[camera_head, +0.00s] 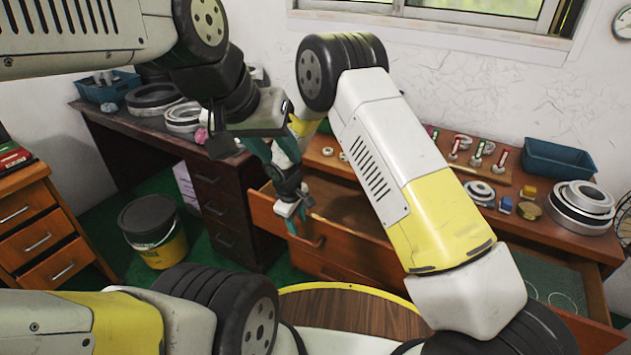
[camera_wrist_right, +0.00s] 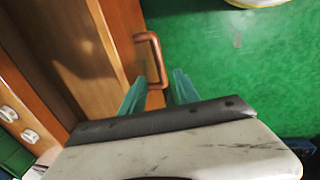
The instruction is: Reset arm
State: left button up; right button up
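My left gripper (camera_head: 273,153) hangs in front of the brown desk in the head view, with its two teal fingers apart and nothing visible between them. My right gripper (camera_head: 294,220) is lower and farther off, at the front of the pulled-out drawer (camera_head: 264,212). In the right wrist view, the teal fingers of my right gripper (camera_wrist_right: 158,90) are apart. The copper drawer handle (camera_wrist_right: 152,58) shows between and just beyond them; I cannot tell whether they touch it. The left gripper overlaps part of the right wrist in the head view.
Bearing rings (camera_head: 582,204), a blue bin (camera_head: 558,160) and small parts stand on the right desktop. A lower right drawer (camera_head: 553,285) is open. A yellow-and-black bucket (camera_head: 153,232) stands on the green floor (camera_head: 100,228), left of the desk. A round wooden top (camera_head: 350,312) is near.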

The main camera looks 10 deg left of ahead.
jog(key=d+r+m+y, duration=0.1)
jog(key=d+r+m, duration=0.1)
jog(key=d+r, duration=0.55)
jog(key=s+d+r+m+t, duration=0.15)
jog(key=d+r, duration=0.25)
jog(key=r, duration=0.7)
jog(key=d+r+m+y, duration=0.1)
jog(key=d+r+m, duration=0.2)
jog(key=d+r, duration=0.45)
jog(key=s+d+r+m+t, duration=0.1)
jog(key=s+d+r+m, duration=0.1)
jog(key=s+d+r, duration=0.2)
jog(key=s+d+r+m, duration=0.2)
jog(key=s+d+r, duration=0.2)
jog(key=s, duration=0.6)
jog(key=s+d+r+m+t+y, duration=0.1)
jog(key=s+d+r+m, duration=0.2)
jog(key=s, duration=0.4)
notch_tip(320, 180, up, 2)
jog(key=shift+d+r+t, duration=0.1)
jog(key=shift+d+t, duration=0.25)
jog(key=shift+d, duration=0.45)
